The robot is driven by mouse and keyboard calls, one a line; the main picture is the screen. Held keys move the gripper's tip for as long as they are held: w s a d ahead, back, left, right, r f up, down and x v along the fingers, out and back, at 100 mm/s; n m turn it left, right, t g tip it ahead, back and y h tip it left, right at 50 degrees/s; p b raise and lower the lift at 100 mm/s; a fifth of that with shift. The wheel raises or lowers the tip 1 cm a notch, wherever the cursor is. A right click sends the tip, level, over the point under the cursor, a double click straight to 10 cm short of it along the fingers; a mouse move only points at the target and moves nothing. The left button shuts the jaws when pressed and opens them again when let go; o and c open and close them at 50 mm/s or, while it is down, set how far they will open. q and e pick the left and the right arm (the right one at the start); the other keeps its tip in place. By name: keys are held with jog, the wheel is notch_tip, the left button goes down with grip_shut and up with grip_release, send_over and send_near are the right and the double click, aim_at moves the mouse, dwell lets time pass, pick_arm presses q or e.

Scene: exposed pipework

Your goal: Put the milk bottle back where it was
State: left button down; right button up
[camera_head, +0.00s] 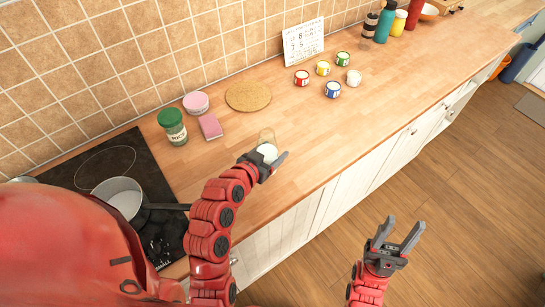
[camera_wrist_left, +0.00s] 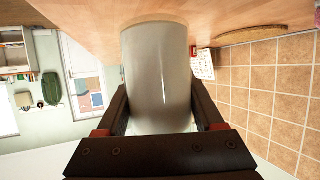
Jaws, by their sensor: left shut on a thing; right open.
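The milk bottle (camera_head: 267,136) is a clear, rounded container with white in its lower part, over the wooden counter in the head view. It fills the middle of the left wrist view (camera_wrist_left: 158,70) as a pale grey cylinder. My left gripper (camera_head: 265,161) is shut on it, with one finger on each side. In the left wrist view the bottle's far end is close to the wood; I cannot tell whether it touches. My right gripper (camera_head: 402,232) is open and empty, out over the floor in front of the cabinets.
A pot (camera_head: 121,196) sits on the black hob (camera_head: 88,160). The counter right of the bottle is clear.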

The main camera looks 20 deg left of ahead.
pick_arm(q)
jog(key=w, duration=0.1)
jog(key=w+a+p, duration=0.1)
jog(key=w, duration=0.1)
jog(key=shift+w+r, duration=0.1)
jog(key=shift+f+p, duration=0.5)
jog(key=shift+p, duration=0.05)
notch_tip(320, 180, down, 2)
jog(key=shift+f+p, duration=0.1)
jog(key=shift+p, duration=0.45)
jog(key=shift+f, duration=0.25)
jog(key=shift+f, duration=0.1)
jog(key=shift+f, duration=0.1)
grip_release()
